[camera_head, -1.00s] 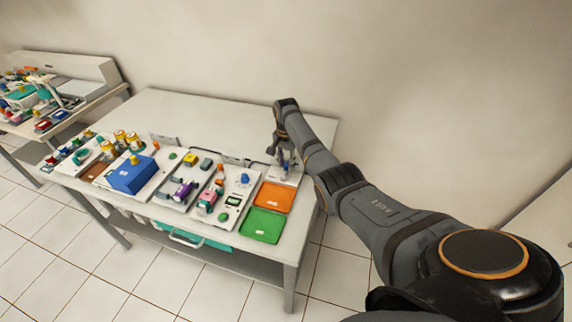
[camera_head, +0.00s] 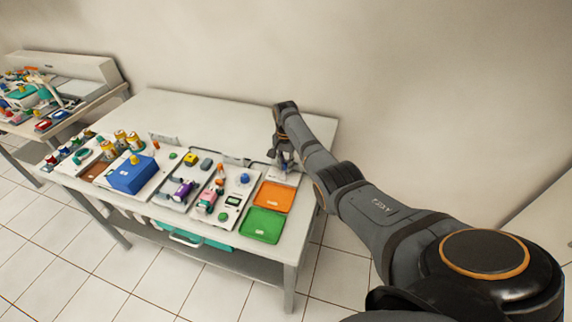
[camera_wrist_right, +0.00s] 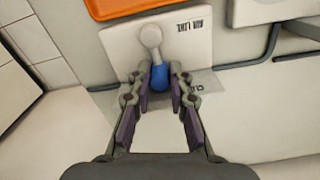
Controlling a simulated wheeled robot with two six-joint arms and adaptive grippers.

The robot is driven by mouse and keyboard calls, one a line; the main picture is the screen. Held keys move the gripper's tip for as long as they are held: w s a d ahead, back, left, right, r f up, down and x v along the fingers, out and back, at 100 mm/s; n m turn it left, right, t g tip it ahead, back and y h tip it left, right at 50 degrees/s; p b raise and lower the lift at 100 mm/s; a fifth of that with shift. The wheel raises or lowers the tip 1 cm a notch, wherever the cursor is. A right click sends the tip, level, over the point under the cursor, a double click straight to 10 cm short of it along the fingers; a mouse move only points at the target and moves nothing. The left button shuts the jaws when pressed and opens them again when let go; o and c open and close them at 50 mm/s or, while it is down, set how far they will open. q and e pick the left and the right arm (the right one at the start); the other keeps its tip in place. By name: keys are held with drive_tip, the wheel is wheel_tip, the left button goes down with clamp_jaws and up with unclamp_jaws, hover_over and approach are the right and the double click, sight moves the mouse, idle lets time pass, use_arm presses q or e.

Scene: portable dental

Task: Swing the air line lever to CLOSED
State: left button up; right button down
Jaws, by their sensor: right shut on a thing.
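The air line lever has a blue grip (camera_wrist_right: 160,77) and a pale round pivot (camera_wrist_right: 151,35) on a white plate (camera_wrist_right: 190,42) lettered "AIR LINE", seen in the right wrist view. My right gripper (camera_wrist_right: 160,88) is shut on the blue grip, with one finger on each side. Part of a second label lies beside the right finger, mostly hidden. In the head view my right gripper (camera_head: 283,160) is over the plate at the back right of the table, and its fingers largely hide the lever. My left gripper is not in view.
An orange tray (camera_head: 273,197) and a green tray (camera_head: 262,225) lie in front of the plate. White panels with a blue box (camera_head: 132,174) and several small parts stand to the left. A dark hose (camera_wrist_right: 262,52) runs beside the plate. The table's back (camera_head: 200,115) is clear.

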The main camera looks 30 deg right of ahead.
drive_tip(key=n, duration=0.2)
drive_tip(key=w+a+n, duration=0.1)
drive_tip(key=n, duration=0.1)
drive_tip(key=shift+p, duration=0.3)
drive_tip(key=shift+a+n, duration=0.25)
drive_tip(key=shift+n, duration=0.45)
drive_tip(key=shift+a+n, duration=0.2)
drive_tip(key=shift+n, duration=0.5)
drive_tip(key=c, duration=1.5)
unclamp_jaws()
